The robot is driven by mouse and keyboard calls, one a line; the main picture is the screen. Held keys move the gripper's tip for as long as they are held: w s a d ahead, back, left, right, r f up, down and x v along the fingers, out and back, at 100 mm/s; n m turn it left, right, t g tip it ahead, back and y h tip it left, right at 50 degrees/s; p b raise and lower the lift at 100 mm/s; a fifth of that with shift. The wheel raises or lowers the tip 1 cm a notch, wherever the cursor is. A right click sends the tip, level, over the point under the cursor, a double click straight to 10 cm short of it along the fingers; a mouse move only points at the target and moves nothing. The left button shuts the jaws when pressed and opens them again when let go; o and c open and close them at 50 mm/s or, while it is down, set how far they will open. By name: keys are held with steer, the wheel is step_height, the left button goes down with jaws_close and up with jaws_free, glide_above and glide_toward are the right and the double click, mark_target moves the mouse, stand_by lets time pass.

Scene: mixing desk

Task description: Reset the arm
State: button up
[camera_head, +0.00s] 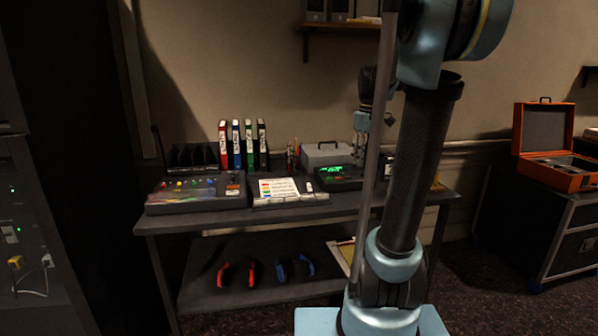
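My arm rises from its light blue base at the lower right of the head view, with a dark tube link and a light blue joint at the top. My gripper (362,122) appears small behind the arm, near the back wall and above the right part of the desk. The arm partly covers it, and its fingers are too dark and small to tell open from shut. The desk (225,218) carries a mixing panel (195,192) with coloured controls at its left. I see nothing clearly held in the gripper.
Coloured binders (236,146), a grey case (325,153) and a device with a green display (338,176) stand on the desk. Red (251,274) and blue (281,272) items lie on the lower shelf. An open orange case (545,140) sits on a black cabinet at right.

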steer(key=s+a+f+m, duration=0.2)
steer(key=s+f+m, duration=0.1)
steer(key=s+f, duration=0.6)
steer(key=s+a+f+m+t, duration=0.1)
steer(key=s+f+m, duration=0.1)
steer(key=s+f, duration=0.7)
steer(key=s, duration=0.7)
steer(key=shift+s+a+f+m+t, duration=0.2)
steer(key=shift+s+a+m+t, duration=0.1)
steer(key=shift+a+m, duration=0.1)
steer(key=shift+w+f, duration=0.2)
steer(key=shift+w, duration=0.3)
